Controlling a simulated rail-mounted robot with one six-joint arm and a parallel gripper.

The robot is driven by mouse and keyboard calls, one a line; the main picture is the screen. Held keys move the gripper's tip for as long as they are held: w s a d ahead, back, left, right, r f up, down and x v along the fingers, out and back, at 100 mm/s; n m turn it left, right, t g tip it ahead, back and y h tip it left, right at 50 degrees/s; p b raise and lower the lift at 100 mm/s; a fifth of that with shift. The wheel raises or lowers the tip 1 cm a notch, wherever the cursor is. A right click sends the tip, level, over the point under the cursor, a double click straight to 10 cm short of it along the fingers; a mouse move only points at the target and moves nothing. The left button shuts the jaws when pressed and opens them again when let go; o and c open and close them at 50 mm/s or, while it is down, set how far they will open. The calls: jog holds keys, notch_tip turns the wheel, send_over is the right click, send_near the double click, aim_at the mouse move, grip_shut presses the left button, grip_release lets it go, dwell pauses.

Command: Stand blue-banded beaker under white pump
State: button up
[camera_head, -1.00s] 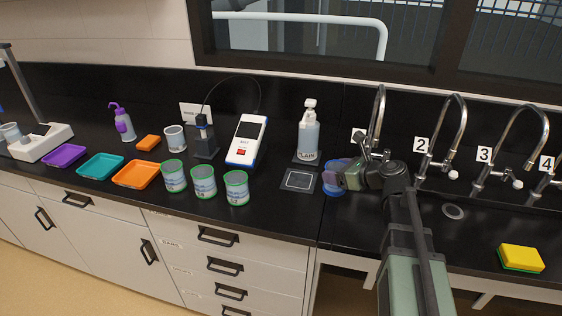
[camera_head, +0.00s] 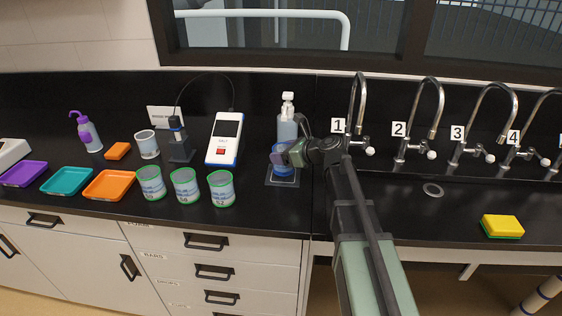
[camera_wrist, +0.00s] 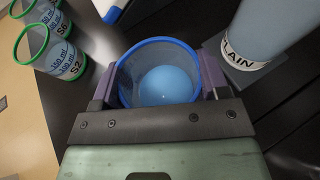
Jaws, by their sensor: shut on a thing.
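The blue-banded beaker (camera_wrist: 160,85) is between my gripper's two jaws in the wrist view, its blue rim facing the camera and a light blue round surface inside. My gripper (camera_head: 283,155) is shut on it. In the head view the beaker (camera_head: 284,166) is at the white pump, over the pale-outlined square pad (camera_head: 283,182). Whether its base touches the pad I cannot tell. The white pump bottle (camera_head: 287,126) stands just behind the beaker, its lower part hidden by the beaker and gripper. In the wrist view its label reads "PLAIN" (camera_wrist: 241,56).
Several green-rimmed beakers (camera_head: 221,188) stand left of the pad along the counter's front. A white meter (camera_head: 224,140) is behind them. Orange (camera_head: 109,186), teal and purple trays lie further left. Numbered taps (camera_head: 405,120) and a yellow sponge (camera_head: 502,225) are to the right.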

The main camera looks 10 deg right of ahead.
jog(key=shift+f+b, duration=0.55)
jog(key=shift+f, duration=0.5)
jog(key=o, duration=1)
jog(key=shift+r, duration=0.15)
jog(key=shift+o, duration=0.2)
jog(key=shift+r+p, duration=0.3)
jog(key=shift+p, duration=0.15)
jog(key=p+v, duration=0.4)
jog(key=v, duration=0.8)
jog(key=shift+f, duration=0.15)
